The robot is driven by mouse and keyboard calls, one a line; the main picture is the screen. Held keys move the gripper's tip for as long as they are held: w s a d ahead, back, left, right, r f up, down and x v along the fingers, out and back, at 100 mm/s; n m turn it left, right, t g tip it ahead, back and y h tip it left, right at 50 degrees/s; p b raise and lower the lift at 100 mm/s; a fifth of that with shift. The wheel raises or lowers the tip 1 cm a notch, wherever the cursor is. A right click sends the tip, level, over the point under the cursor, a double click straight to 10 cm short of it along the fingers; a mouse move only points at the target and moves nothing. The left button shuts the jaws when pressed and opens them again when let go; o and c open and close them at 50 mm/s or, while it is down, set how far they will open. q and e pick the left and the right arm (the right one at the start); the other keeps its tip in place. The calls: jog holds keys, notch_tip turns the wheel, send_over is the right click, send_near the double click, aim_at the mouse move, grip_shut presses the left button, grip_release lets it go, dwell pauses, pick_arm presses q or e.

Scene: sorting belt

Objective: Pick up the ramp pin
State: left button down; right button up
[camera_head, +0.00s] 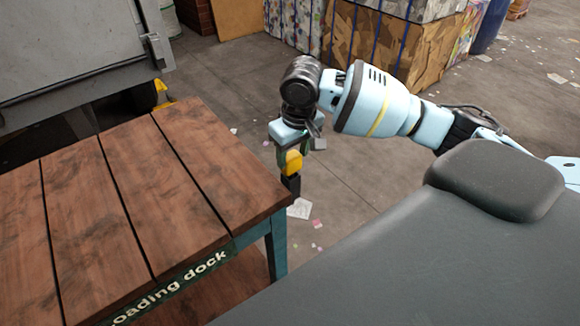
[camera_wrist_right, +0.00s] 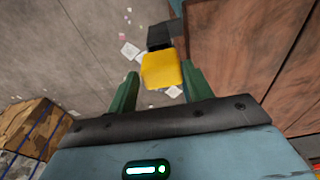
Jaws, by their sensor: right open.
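The ramp pin, as I take it, is a yellow block (camera_head: 292,161) with a black lower part, beside the right edge of the table in the head view. My right gripper (camera_head: 288,151) points down over it from above. In the right wrist view the yellow block (camera_wrist_right: 160,69) sits between the two green fingers of my right gripper (camera_wrist_right: 159,76), with small gaps at the sides. The jaws are open. What holds the pin up cannot be told. My left gripper is not in view.
A wooden table (camera_head: 160,180) marked "Loading dock" stands close to the left of my right gripper. Pressed bales (camera_head: 400,45) stand at the back. A grey machine (camera_head: 70,50) is at the upper left. Paper scraps (camera_head: 300,208) lie on the floor.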

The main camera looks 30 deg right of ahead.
jog(key=f, duration=0.5)
jog(key=shift+w+a, duration=0.1)
jog(key=shift+w, duration=0.3)
jog(key=shift+r, duration=0.1)
jog(key=c, duration=0.8)
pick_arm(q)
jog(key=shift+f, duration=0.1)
pick_arm(e)
jog(key=shift+r, duration=0.1)
